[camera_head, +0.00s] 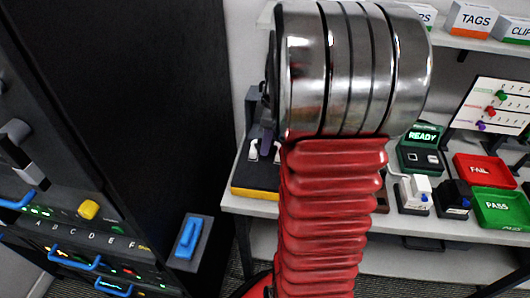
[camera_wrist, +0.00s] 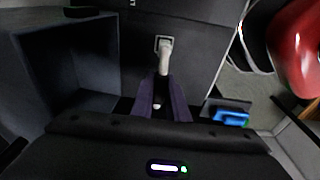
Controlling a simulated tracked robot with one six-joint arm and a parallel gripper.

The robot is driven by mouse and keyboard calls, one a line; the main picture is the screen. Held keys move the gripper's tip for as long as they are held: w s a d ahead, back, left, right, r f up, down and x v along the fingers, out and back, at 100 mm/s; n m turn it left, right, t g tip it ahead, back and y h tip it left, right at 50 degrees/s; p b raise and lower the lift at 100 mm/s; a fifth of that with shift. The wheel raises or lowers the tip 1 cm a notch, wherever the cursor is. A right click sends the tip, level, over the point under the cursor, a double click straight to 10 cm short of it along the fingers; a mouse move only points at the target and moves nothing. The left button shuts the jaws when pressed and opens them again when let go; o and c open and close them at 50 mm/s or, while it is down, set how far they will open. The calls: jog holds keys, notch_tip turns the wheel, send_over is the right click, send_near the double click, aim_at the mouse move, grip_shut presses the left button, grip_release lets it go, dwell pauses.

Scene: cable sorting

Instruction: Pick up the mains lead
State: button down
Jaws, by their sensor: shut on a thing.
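My gripper (camera_wrist: 163,100) points forward in the wrist view, its two purple fingers close together. A pale grey plug-like piece (camera_wrist: 165,60), apparently the mains lead, runs from a pale square fitting (camera_wrist: 160,43) on a dark panel down to the fingers. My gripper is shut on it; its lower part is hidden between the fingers. In the head view my gripper (camera_head: 268,142) is partly hidden behind my red arm, above a black unit with a yellow front edge (camera_head: 256,193). White pieces (camera_head: 253,151) show beside the purple finger there.
A tall black cabinet (camera_head: 120,90) stands at left, with a blue-handled piece (camera_head: 188,238) on its side. The bench at right holds a READY tester (camera_head: 421,148), a red FAIL tray (camera_head: 485,169) and a green PASS tray (camera_head: 500,207). A dark open box (camera_wrist: 70,65) lies left of the fingers.

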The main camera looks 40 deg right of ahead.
jog(key=shift+r, duration=0.15)
notch_tip(320, 180, up, 10)
jog(key=shift+f, duration=0.1)
dwell(0.5)
dwell(0.6)
jog(key=shift+r, duration=1.5)
jog(key=shift+w+a+f, duration=0.1)
